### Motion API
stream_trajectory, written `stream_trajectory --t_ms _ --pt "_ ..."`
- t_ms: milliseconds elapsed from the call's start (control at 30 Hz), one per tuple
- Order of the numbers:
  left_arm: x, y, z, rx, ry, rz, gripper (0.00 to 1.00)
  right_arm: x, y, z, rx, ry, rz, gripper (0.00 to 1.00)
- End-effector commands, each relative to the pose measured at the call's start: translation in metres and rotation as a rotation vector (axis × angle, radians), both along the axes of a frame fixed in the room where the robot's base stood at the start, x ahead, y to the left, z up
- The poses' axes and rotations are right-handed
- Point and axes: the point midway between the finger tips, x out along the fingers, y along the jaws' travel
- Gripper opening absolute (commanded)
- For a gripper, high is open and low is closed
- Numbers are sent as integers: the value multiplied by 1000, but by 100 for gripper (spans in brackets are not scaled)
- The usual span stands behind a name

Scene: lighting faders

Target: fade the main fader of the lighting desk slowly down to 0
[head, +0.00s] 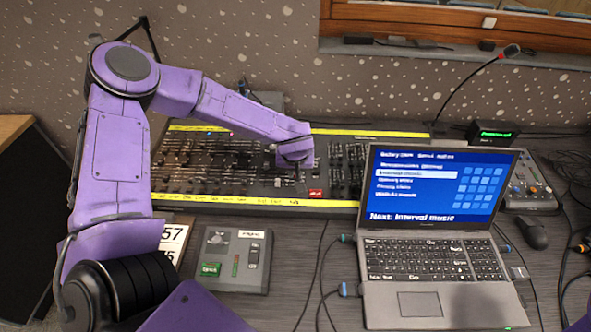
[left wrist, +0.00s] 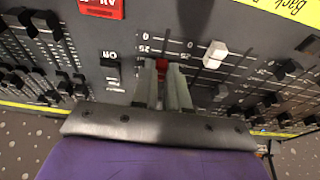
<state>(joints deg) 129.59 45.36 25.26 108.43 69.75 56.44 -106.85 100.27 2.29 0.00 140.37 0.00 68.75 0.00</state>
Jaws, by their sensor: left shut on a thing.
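The lighting desk (head: 240,190) is a long dark console with many faders, running along the back of the table. My left gripper (head: 298,168) reaches down onto its middle part; the arm hides the fingers in the head view. In the left wrist view the left gripper (left wrist: 162,80) is shut on a small red fader cap (left wrist: 161,66). The cap sits between the fingertips, close to scale marks reading 0 and 25. A white fader cap (left wrist: 214,55) stands in a slot beside it. My right gripper is not in view.
A red button (left wrist: 102,8) and a dark switch (left wrist: 112,72) are close to the fingers. An open laptop (head: 430,215) stands right of the arm, in front of the desk. A small grey box (head: 232,262) lies in front.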

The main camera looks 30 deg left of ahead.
Motion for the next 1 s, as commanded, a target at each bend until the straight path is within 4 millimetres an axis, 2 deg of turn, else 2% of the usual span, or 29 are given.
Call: stream_trajectory --t_ms 1000 --pt "-6 -3 -1 1 2 -1 1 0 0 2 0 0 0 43"
